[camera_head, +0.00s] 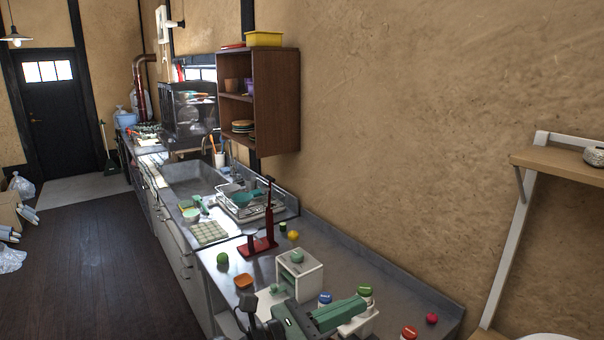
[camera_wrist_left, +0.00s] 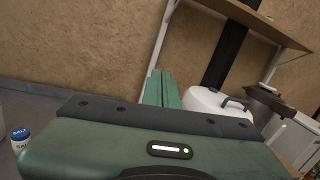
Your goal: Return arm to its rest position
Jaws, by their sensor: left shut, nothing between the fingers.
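My left arm comes in at the bottom of the head view. Its green left gripper (camera_head: 352,308) points right over the near end of the counter (camera_head: 385,275). In the left wrist view, the two green fingers of the left gripper (camera_wrist_left: 160,76) lie together, shut and empty, in front of the clay wall (camera_wrist_left: 90,45). The fingers touch nothing that I can see. My right gripper is in neither view.
Close to the left gripper are a blue-lidded jar (camera_head: 325,299), a green-lidded jar (camera_head: 365,291), a small white box (camera_head: 300,276) and a red round item (camera_head: 432,318). A wooden shelf (camera_head: 560,165) is on the right wall. A white appliance (camera_wrist_left: 215,103) shows beyond the fingers.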

